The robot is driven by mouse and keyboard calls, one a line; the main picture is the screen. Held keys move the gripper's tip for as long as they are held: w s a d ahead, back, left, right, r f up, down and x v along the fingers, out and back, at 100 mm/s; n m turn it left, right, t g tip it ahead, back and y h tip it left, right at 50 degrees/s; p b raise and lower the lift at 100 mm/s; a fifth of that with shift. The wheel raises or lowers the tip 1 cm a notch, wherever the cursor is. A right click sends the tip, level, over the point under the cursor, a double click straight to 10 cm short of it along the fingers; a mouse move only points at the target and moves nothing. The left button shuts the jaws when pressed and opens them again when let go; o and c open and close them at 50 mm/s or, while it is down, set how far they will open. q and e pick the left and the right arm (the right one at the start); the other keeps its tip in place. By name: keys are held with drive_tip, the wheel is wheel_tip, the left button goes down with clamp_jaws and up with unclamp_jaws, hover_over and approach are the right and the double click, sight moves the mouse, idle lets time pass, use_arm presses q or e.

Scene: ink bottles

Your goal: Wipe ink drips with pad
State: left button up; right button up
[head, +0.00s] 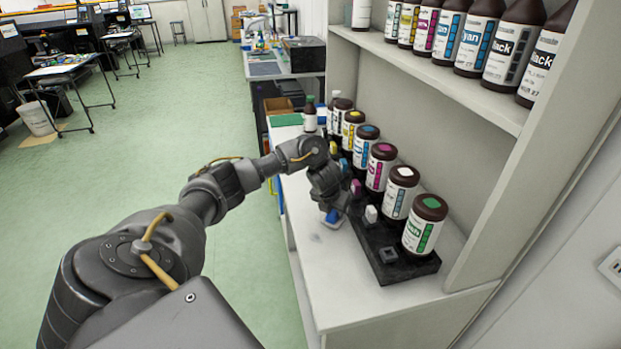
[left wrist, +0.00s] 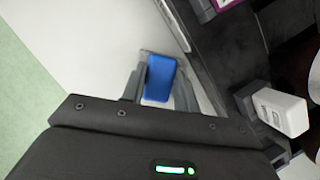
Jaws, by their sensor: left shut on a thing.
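My left gripper (head: 333,214) is low over the white counter (head: 345,290), left of the black rack. In the left wrist view it (left wrist: 160,88) is shut on a blue pad (left wrist: 160,77), which sits between its two fingers. The blue pad also shows at the fingertips in the head view (head: 332,217). I cannot tell whether it touches the counter. A faint greyish smudge (head: 315,237) lies on the counter just left of the gripper. My right gripper is not in view.
The black rack (head: 408,265) holds a row of brown bottles, the nearest with a green cap (head: 424,224). Small blocks, including a white one (head: 371,213), stand along its left side; the front socket (head: 389,254) is empty. A shelf of bottles (head: 460,85) overhangs. The counter's front end is clear.

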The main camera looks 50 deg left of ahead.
use_arm(q)
drive_tip(key=r, duration=0.1)
drive_tip(key=r+p, duration=0.2)
drive_tip(key=r, duration=0.1)
drive_tip(key=shift+s+a+r, duration=0.1)
drive_tip(key=shift+s, duration=0.15)
drive_tip(key=shift+r+p, duration=0.35)
wheel_tip(320, 180, up, 2)
drive_tip(key=shift+w+r+p, duration=0.1)
drive_tip(key=shift+w+p, duration=0.05)
drive_tip(key=shift+p, duration=0.85)
drive_tip(key=shift+r+p, duration=0.45)
drive_tip(key=shift+r, duration=0.05)
